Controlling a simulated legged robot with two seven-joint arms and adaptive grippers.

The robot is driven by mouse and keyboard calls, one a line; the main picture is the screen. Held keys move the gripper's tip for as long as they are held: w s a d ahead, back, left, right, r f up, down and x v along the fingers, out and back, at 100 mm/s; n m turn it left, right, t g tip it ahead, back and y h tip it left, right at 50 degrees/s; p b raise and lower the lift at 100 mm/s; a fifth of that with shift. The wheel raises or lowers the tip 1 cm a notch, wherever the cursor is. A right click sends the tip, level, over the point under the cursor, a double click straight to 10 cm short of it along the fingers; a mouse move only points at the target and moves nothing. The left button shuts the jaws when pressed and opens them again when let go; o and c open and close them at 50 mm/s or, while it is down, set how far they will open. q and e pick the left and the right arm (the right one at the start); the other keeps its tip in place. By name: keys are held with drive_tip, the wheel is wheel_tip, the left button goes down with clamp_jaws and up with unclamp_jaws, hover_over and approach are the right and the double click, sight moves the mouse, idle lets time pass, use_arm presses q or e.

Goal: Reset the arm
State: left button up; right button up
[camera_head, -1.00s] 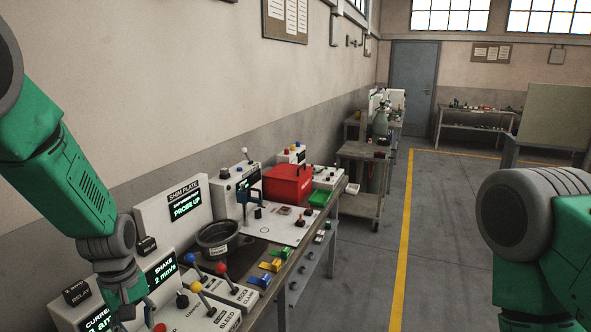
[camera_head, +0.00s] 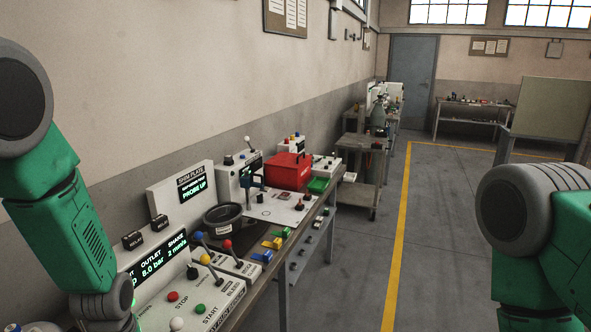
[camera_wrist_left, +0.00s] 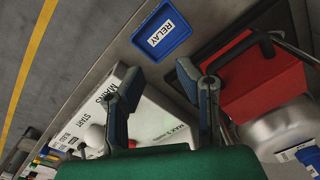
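My left arm (camera_head: 62,225) comes in from the left in the head view, and its gripper is below the picture's edge. In the left wrist view my left gripper (camera_wrist_left: 160,88) has its two fingers spread apart with nothing between them. Behind the fingers is a white control box (camera_wrist_left: 150,122) marked MAINS and START. My right arm (camera_head: 540,225) shows at the right edge of the head view; its gripper is out of the picture.
A control panel (camera_head: 205,297) with coloured buttons and levers stands on the bench beside the left arm. Further along are a black bowl (camera_head: 222,218) and a red box (camera_head: 288,172). A blue RELAY tray (camera_wrist_left: 161,32) and a red machine (camera_wrist_left: 262,85) show in the wrist view.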

use_arm(q)
drive_tip(key=s+d+f+m, duration=0.2)
drive_tip(key=s+f+m, duration=0.25)
drive_tip(key=s, duration=0.75)
drive_tip(key=s+d+f+m, duration=0.1)
drive_tip(key=s+f+m, duration=0.3)
drive_tip(key=s, duration=0.7)
wheel_tip(320, 180, down, 16)
drive_tip(key=b, duration=1.5)
drive_tip(key=shift+s+d+n+t+h+b, duration=0.2)
drive_tip(key=shift+s+n+t+h+b, duration=0.1)
drive_tip(key=shift+s+n, duration=0.1)
drive_tip(key=shift+r, duration=0.1)
drive_tip(key=shift+w, duration=0.1)
